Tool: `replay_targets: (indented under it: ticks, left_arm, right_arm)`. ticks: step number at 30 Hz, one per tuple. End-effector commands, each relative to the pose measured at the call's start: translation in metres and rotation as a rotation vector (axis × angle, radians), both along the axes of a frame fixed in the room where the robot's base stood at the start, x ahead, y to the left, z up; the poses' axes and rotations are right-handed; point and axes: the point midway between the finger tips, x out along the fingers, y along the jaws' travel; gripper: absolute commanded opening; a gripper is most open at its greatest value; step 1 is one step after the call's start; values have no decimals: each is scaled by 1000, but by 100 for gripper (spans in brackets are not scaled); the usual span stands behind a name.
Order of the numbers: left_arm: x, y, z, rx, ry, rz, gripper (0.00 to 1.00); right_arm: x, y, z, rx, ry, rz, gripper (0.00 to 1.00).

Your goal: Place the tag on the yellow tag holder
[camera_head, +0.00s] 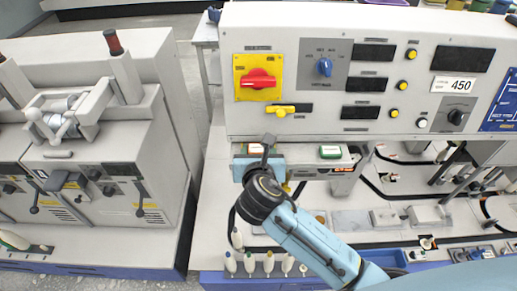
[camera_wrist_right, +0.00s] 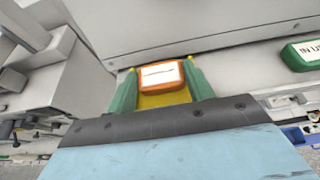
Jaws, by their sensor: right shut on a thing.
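An orange-rimmed tag (camera_wrist_right: 162,76) with a white label is between the green fingers of my right gripper (camera_wrist_right: 161,80), which is shut on it. In the head view this gripper (camera_head: 262,150) is at the ledge under the machine's control panel, and the wrist largely hides the tag. A yellow fitting (camera_head: 281,111) sits on the panel just above; I cannot tell if it is the tag holder. In the wrist view a yellow surface (camera_wrist_right: 163,99) shows below the tag; I cannot tell what it belongs to. My left gripper is not in view.
A green-rimmed tag (camera_head: 330,152) lies on the ledge to the right; it also shows in the wrist view (camera_wrist_right: 305,54). The panel has a red rotary switch (camera_head: 258,82) and a blue knob (camera_head: 324,67). Several bobbins (camera_head: 249,262) stand along the front edge below.

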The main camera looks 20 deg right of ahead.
Motion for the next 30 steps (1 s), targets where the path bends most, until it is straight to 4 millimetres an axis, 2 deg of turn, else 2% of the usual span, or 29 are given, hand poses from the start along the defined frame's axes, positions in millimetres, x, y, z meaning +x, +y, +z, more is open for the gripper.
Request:
replay_targets:
  ticks: [8, 9, 13, 18, 22, 30]
  left_arm:
    - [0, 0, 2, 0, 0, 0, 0]
    - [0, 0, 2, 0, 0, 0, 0]
    - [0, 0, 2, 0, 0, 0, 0]
    - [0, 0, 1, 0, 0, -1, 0]
    - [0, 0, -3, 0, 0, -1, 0]
    - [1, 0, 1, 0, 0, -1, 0]
  right_arm:
    - [0, 0, -6, 0, 1, 0, 30]
    - [0, 0, -6, 0, 1, 0, 56]
    - [0, 0, -6, 0, 1, 0, 72]
    - [0, 0, -3, 1, -1, 0, 72]
    - [-2, 1, 9, 1, -4, 0, 72]
    - [-57, 17, 33, 3, -3, 2, 73]
